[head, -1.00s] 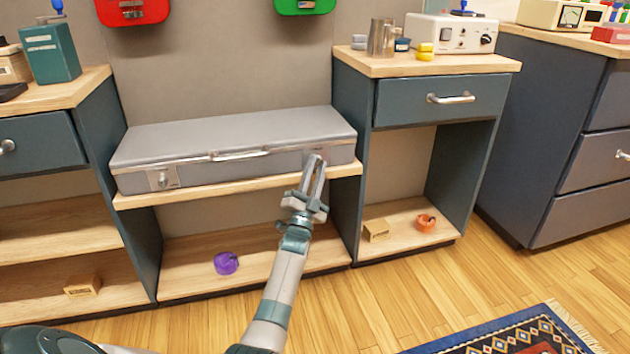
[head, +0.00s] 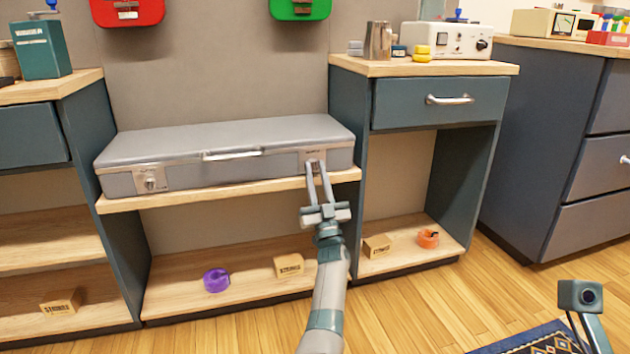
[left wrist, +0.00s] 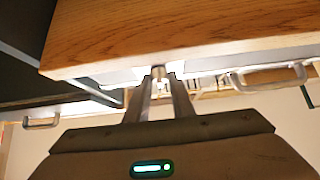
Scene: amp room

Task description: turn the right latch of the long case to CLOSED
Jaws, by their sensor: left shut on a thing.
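The long grey case (head: 225,140) lies shut on the wooden shelf between two cabinets. Its left latch (head: 150,180) is a small knob on a bright plate. The right latch (head: 312,157) is at the right end of the front face, partly hidden by my fingertips. My left gripper (head: 314,168) reaches up from below and is shut on the right latch's knob. In the left wrist view both fingertips (left wrist: 160,78) hold the small knob (left wrist: 158,71). The latch's marking is too small to read. My right gripper is not in view.
The shelf edge (head: 240,190) runs just below the case, close to my left gripper. A purple tape roll (head: 216,280) and a small box (head: 289,266) lie on the lower shelf. The right cabinet's side (head: 348,130) stands close to the right of the case.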

